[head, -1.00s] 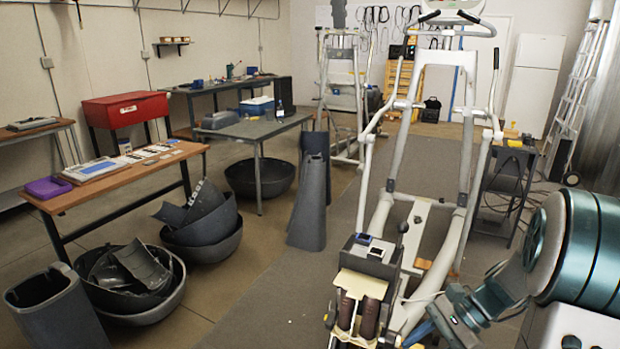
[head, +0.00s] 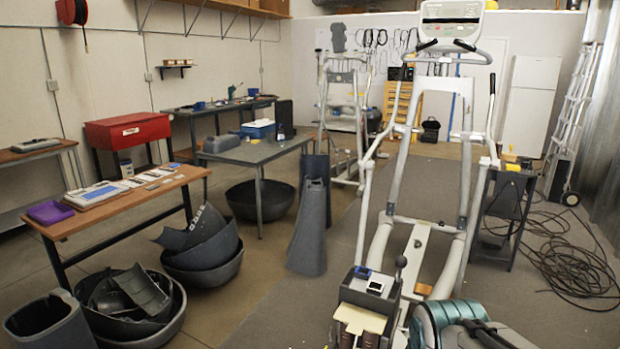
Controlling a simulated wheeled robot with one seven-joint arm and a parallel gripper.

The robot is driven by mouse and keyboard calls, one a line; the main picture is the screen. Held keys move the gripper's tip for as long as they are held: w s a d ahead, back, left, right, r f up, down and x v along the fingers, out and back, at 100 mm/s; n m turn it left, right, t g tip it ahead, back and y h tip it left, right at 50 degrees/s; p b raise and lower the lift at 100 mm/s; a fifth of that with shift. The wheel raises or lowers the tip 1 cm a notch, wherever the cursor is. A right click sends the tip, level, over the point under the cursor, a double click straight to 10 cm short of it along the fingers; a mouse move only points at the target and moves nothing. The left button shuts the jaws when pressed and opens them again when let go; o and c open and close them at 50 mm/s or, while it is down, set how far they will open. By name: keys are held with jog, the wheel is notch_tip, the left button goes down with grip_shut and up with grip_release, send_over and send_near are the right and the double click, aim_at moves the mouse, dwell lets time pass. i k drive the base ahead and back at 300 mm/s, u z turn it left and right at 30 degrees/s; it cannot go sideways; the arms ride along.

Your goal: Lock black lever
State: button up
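A small black lever (head: 401,264) with a rounded knob stands upright beside the dark box at the base of the white elliptical machine (head: 400,180). It is small in the head view, and its lower end is hard to make out. My teal and dark arm shows at the bottom edge, just right of and nearer than the dark box. My gripper's fingers cannot be made out; they are below the frame or hidden by the arm. No contact with the lever is visible.
The dark box (head: 368,296) carries small blue and white parts on top. A dark stand (head: 505,205) and coiled black cables (head: 575,262) lie to the right. A wooden table (head: 125,195) and dark shells (head: 205,245) stand left.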

aim_at(401, 261)
jog(key=z, duration=0.5)
jog(key=k, duration=0.7)
jog(key=z, duration=0.95)
jog(key=k, duration=0.6)
jog(key=z, duration=0.8)
jog(key=i, duration=1.65)
jog(key=u, duration=0.95)
jog(key=i, duration=0.8)
jog(key=u, duration=1.2)
jog(key=i, duration=0.25)
jog(key=u, duration=0.2)
